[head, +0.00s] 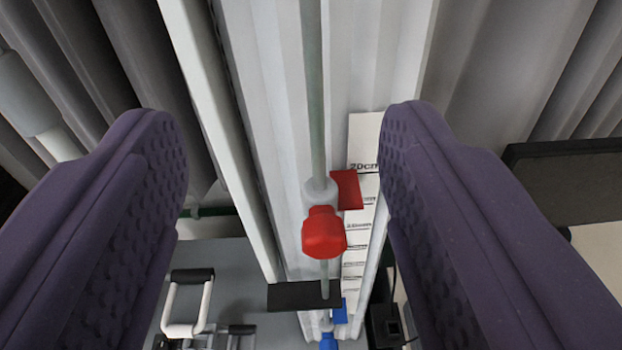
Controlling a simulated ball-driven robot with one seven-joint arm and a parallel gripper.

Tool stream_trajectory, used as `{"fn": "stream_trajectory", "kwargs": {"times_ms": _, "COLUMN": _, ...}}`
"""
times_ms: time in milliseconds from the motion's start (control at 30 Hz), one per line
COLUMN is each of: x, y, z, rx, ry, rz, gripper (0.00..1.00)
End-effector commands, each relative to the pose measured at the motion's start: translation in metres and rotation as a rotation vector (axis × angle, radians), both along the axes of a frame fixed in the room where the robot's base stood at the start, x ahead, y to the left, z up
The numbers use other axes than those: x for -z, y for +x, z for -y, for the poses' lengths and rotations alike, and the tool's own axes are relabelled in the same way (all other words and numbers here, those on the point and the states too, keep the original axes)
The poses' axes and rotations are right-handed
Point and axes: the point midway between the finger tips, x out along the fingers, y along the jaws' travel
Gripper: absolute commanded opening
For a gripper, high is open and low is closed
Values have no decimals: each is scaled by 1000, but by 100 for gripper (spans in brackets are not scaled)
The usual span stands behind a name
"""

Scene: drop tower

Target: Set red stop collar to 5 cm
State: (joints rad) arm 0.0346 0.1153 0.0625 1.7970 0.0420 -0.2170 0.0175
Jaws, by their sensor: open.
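The red stop collar is on a thin vertical rod (316,90), with a red knob (324,233) facing me and a red pointer flag (347,190) on its right. The flag lies over a white scale strip (361,140), below the printed 20 cm mark; the lower figures are too small to read surely. My gripper (282,150) is open, its two purple padded fingers on either side of the rod and collar. Neither finger appears to touch the collar, and nothing is between them in grip.
A dark plate (304,296) crosses the rod below the red collar. A blue knob (328,341) and blue flag (340,312) show under it. Pale channel rails flank the rod. A white-framed handle (186,305) stands at lower left, a dark panel (570,185) at right.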

Motion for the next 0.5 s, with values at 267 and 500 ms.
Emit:
{"fn": "stream_trajectory", "kwargs": {"times_ms": 267, "x": 83, "y": 33, "z": 4, "rx": 40, "ry": 63, "rz": 59, "gripper": 61}}
{"fn": "stream_trajectory", "kwargs": {"times_ms": 500, "x": 129, "y": 13, "z": 8, "rx": 73, "ry": 89, "rz": 114, "gripper": 61}}
